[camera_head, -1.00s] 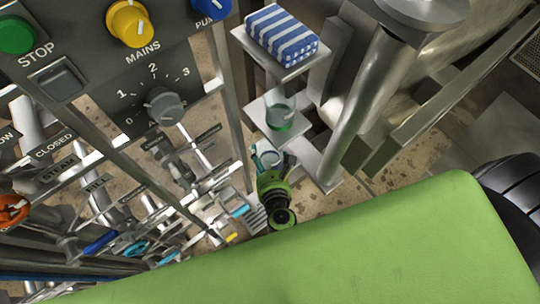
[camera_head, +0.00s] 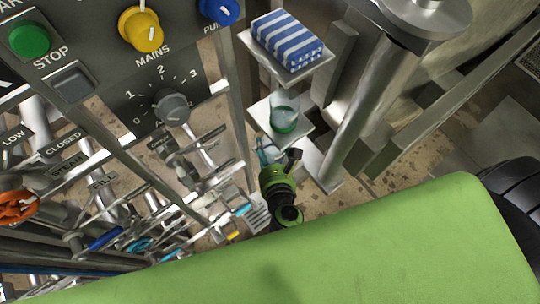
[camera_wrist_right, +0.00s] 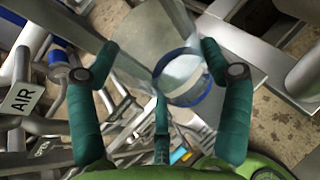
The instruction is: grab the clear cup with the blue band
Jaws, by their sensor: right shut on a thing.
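The clear cup with the blue band (camera_wrist_right: 183,80) shows in the right wrist view between my right fingers, tilted in the picture, its blue ring toward the camera. My right gripper (camera_wrist_right: 160,50) is shut on this cup, with one teal finger on each side. In the head view my right gripper (camera_head: 279,158) is low, below the small shelves; the cup is mostly hidden there. A second clear cup, with a green lower part (camera_head: 284,118), stands on the middle shelf. My left gripper is not in view.
The middle shelf (camera_head: 262,107) is just above my right gripper in the head view. A blue-striped folded cloth (camera_head: 288,40) lies on the upper shelf. A control panel (camera_head: 115,85) and several pipes and valves crowd the left. A steel post (camera_head: 358,115) stands to the right.

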